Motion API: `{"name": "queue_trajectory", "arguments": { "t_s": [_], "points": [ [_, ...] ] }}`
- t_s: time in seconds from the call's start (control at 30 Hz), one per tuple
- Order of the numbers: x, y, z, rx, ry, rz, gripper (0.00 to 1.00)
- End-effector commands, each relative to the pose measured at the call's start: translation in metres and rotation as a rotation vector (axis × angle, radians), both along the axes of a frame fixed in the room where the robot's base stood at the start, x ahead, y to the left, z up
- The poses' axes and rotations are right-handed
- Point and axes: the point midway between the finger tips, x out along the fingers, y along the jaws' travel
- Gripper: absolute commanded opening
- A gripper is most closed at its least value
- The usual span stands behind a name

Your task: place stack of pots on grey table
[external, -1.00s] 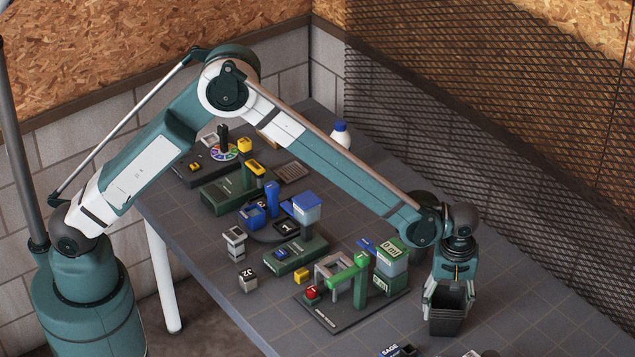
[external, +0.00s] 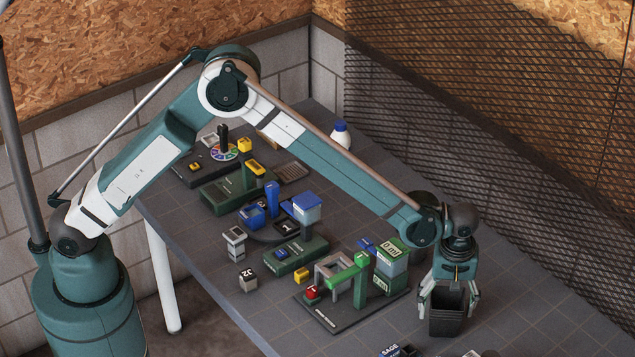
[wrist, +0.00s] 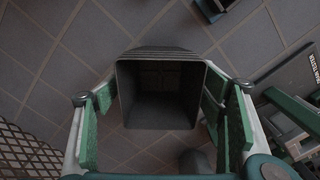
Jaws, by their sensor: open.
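My gripper (external: 448,304) points down over the stack. Its two fingers are open, one on each side of the pots.
A black item labelled SAGE (external: 396,351) lies at the front edge of the picture. A mesh wall (external: 530,150) runs behind the table. Tabletop to the right is clear.

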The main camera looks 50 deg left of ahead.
Motion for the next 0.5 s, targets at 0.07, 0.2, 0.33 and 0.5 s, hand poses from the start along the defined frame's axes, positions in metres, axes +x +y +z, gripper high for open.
{"name": "queue_trajectory", "arguments": {
  "t_s": [0.07,0.2,0.33,0.5],
  "points": [
    [0.0,0.0,0.005,0.0,0.0,0.0,0.68],
    [0.0,0.0,0.018,0.0,0.0,0.0,0.68],
    [0.0,0.0,0.037,0.0,0.0,0.0,0.68],
    [0.0,0.0,0.065,0.0,0.0,0.0,0.68]
  ]
}}
